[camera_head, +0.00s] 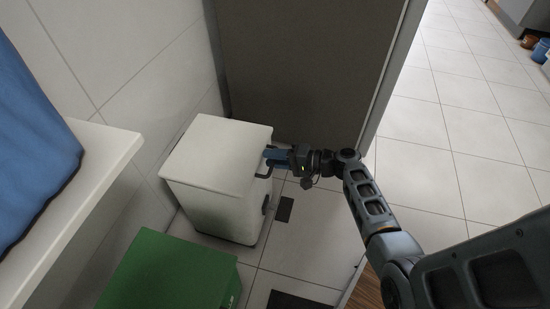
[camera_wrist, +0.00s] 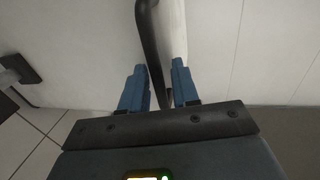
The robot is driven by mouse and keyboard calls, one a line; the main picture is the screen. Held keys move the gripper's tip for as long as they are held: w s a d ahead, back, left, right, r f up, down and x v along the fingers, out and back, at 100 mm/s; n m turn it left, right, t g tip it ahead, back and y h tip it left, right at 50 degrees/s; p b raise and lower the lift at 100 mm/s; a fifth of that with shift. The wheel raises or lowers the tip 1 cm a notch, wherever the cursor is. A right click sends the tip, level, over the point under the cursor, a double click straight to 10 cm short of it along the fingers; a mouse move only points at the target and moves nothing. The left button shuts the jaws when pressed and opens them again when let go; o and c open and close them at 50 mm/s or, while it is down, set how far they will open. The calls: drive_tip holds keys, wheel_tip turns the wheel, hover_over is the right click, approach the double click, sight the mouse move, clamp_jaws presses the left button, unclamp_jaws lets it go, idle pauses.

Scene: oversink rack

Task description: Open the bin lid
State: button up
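The white bin (camera_head: 210,208) stands in the corner by the wall. Its flat white lid (camera_head: 217,150) is down on the body. A dark handle (camera_head: 264,172) sticks out from the lid's right edge; in the wrist view the dark curved handle (camera_wrist: 151,40) runs down between my fingers. My gripper (camera_head: 273,157) is at the handle, on the bin's right side. In the wrist view my gripper (camera_wrist: 160,85) has its two blue fingers apart, one on each side of the handle, with a visible gap. Whether a finger touches the handle is unclear.
A green box (camera_head: 170,275) stands in front of the bin. A white ledge (camera_head: 100,150) with blue cloth (camera_head: 30,140) is at the left. A dark panel (camera_head: 310,65) stands behind the bin. Tiled floor (camera_head: 430,110) is open at the right.

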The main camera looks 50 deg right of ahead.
clamp_jaws()
idle(0.5)
